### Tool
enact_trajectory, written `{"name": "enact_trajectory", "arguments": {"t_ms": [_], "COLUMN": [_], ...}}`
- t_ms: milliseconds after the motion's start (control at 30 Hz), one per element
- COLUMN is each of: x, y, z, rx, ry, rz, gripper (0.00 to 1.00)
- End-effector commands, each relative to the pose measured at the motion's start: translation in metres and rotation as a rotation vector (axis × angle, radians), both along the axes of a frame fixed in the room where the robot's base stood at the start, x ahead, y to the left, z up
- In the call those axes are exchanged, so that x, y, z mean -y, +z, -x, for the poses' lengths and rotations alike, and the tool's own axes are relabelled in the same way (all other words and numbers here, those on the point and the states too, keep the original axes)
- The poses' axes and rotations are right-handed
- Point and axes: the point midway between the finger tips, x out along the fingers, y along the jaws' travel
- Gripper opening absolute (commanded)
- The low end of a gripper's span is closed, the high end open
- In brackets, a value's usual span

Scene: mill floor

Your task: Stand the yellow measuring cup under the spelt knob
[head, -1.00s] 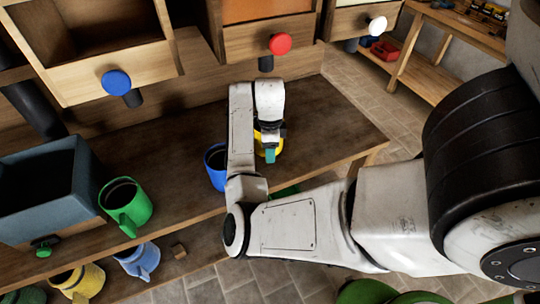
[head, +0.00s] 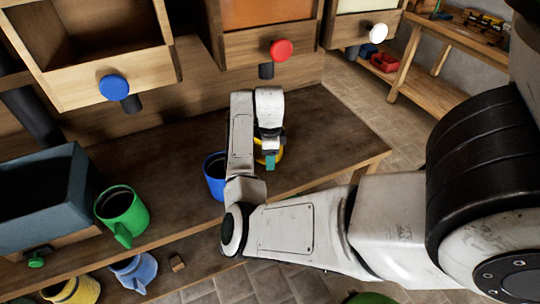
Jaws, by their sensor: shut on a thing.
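The yellow measuring cup (head: 280,154) is mostly hidden behind my gripper (head: 270,161); only bits of its yellow side show. My gripper is shut on it, over the right part of the wooden bench. I cannot tell whether the cup touches the bench. Three knobs sit on the bin fronts: blue (head: 114,87), red (head: 281,50) and white (head: 378,33). Each has a dark spout below it. No readable label shows which one is spelt. The cup is below and in front of the red knob in the picture.
A blue mug (head: 214,176) stands just left of my gripper. A green mug (head: 122,213) and a grey-blue box (head: 45,205) are further left on the bench (head: 330,135). A light blue mug (head: 134,270) and a yellow mug (head: 73,290) are lower down. The bench's right end is clear.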

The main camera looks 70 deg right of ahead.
Motion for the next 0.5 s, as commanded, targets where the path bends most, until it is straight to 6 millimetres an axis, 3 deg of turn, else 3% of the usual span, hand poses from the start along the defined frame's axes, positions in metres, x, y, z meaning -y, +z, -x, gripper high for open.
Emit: {"name": "enact_trajectory", "arguments": {"t_ms": [67,100,400,500], "x": [0.0001,0.0000,0.0000,0.0000], "y": [0.0002,0.0002,0.0002,0.0001], "z": [0.0000,0.0000,0.0000,0.0000], "rx": [0.000,0.000,0.000,0.000], "ry": [0.000,0.000,0.000,0.000], "rz": [0.000,0.000,0.000,0.000], "gripper": [0.00,0.54,0.83,0.83]}}
